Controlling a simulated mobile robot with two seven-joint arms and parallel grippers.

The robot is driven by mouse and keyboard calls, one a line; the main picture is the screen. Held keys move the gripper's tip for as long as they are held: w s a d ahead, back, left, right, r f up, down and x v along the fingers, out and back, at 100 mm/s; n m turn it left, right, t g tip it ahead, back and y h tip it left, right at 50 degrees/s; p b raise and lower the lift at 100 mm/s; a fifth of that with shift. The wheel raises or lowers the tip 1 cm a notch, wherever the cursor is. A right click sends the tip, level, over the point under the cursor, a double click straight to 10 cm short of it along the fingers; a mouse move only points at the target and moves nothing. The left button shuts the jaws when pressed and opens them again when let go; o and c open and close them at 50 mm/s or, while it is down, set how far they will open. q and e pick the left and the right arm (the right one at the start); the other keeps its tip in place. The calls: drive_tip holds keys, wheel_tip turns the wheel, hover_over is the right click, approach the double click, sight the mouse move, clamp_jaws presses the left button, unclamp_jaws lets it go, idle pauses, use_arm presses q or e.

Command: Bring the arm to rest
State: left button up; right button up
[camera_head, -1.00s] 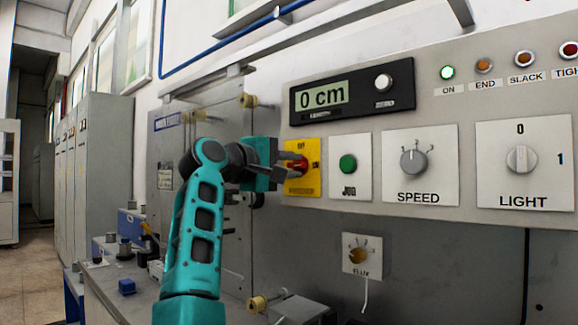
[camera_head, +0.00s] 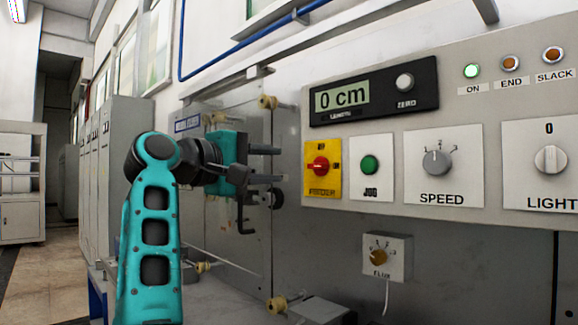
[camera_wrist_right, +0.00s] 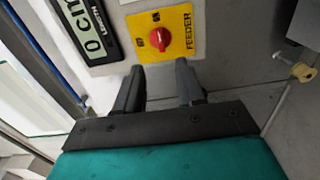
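My right gripper (camera_head: 266,165) is in front of the grey panel, left of the red feeder knob (camera_head: 320,166) on its yellow plate (camera_head: 322,188). Its two dark fingers are apart with nothing between them. In the right wrist view the gripper (camera_wrist_right: 161,82) shows open fingers, and the red knob (camera_wrist_right: 161,39) lies beyond their tips, clear of them. The teal arm (camera_head: 152,235) rises from the bottom of the head view. My left gripper is not in view.
The panel carries a length display (camera_head: 342,95) reading 0 cm, a green jog button (camera_head: 370,164), a speed dial (camera_head: 436,162) and a light switch (camera_head: 550,159). The ON lamp (camera_head: 471,71) is lit green. A flux knob box (camera_head: 386,257) sits below. Grey cabinets (camera_head: 125,140) stand at left.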

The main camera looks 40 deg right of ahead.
drive_tip(key=shift+s+a, duration=0.1)
drive_tip(key=shift+a, duration=0.85)
